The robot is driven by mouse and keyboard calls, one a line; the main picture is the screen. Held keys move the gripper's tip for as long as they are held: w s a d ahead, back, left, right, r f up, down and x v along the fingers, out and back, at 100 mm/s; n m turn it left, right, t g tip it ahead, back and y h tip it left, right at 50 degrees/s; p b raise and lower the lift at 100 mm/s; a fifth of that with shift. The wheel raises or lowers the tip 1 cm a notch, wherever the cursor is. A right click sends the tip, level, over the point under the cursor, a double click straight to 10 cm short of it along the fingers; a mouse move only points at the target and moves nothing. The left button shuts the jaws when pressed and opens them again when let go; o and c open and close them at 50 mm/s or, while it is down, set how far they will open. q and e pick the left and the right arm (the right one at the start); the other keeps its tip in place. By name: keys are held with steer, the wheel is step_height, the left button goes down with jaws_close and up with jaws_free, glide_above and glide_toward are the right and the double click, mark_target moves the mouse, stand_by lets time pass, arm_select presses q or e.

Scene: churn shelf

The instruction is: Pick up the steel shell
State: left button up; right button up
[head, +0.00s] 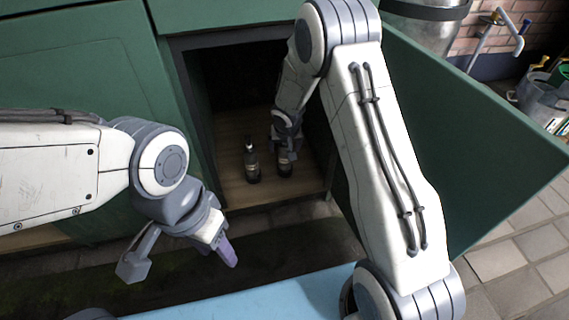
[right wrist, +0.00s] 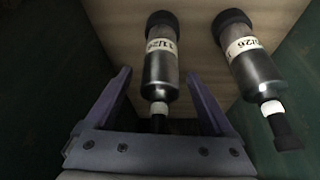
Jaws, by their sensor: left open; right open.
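Two dark metallic, bottle-like shells stand on the wooden floor of an open cupboard. Each has a black end, a pale label band and a narrow neck with a white collar. One shell (right wrist: 160,72) lies between the fingers of my right gripper (right wrist: 157,78), with gaps at both sides; in the head view it is partly hidden by that gripper (head: 285,150). The other shell (right wrist: 256,70) is to the right in the wrist view and to the left in the head view (head: 252,165). The labels are hard to read. My left gripper (head: 182,262) is open and empty outside the cupboard.
The green cupboard's side walls (head: 195,110) and front edge (head: 275,200) closely frame my right arm. Its green door (head: 480,140) stands open to the right. A blue surface (head: 260,298) lies at the bottom. A metal container (head: 425,20) stands behind the door.

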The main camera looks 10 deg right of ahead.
jaws_close()
steer(key=shift+r, duration=0.25)
